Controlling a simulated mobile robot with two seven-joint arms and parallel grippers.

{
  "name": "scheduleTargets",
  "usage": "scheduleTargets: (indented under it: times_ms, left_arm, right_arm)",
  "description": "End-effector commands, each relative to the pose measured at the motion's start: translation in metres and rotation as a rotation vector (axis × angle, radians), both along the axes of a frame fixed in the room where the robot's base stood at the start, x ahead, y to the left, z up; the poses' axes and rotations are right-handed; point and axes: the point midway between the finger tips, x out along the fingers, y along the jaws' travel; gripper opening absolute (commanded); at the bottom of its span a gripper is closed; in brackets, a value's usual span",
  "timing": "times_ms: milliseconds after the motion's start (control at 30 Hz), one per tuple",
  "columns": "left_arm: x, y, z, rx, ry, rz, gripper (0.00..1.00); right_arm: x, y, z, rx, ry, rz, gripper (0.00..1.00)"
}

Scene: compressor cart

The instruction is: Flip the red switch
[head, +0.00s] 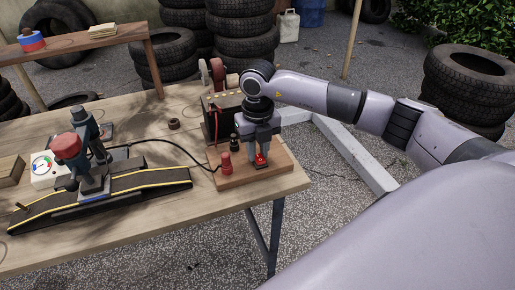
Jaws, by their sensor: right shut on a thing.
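The red switch (261,160) sits on a brown wooden board (290,172) at the right end of the workbench. My right gripper (261,163) points straight down over it, with its fingers on either side of the red part, shut on it. The fingers hide part of the switch, so its position cannot be told. My left gripper is not in view.
A red terminal (226,163) and a black terminal (234,141) stand left of the gripper, with a dark battery-like box (222,118) behind. A belt-like ramp (150,181) lies left.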

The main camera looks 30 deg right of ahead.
Motion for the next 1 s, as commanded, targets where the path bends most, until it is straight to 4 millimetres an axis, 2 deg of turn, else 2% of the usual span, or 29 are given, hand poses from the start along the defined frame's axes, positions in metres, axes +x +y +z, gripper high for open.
scheduleTargets:
  times_ms: [267,533,1000]
  left_arm:
    - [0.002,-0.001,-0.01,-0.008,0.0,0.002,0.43]
    - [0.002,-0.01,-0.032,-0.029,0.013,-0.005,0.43]
    - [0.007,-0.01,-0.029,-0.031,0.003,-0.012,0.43]
  right_arm:
    - [-0.005,0.0,-0.002,-0.038,-0.15,0.002,0.0]
    - [-0.009,0.001,-0.003,-0.076,-0.312,0.001,0.0]
    - [-0.011,0.002,0.003,-0.09,-0.373,-0.001,0.0]
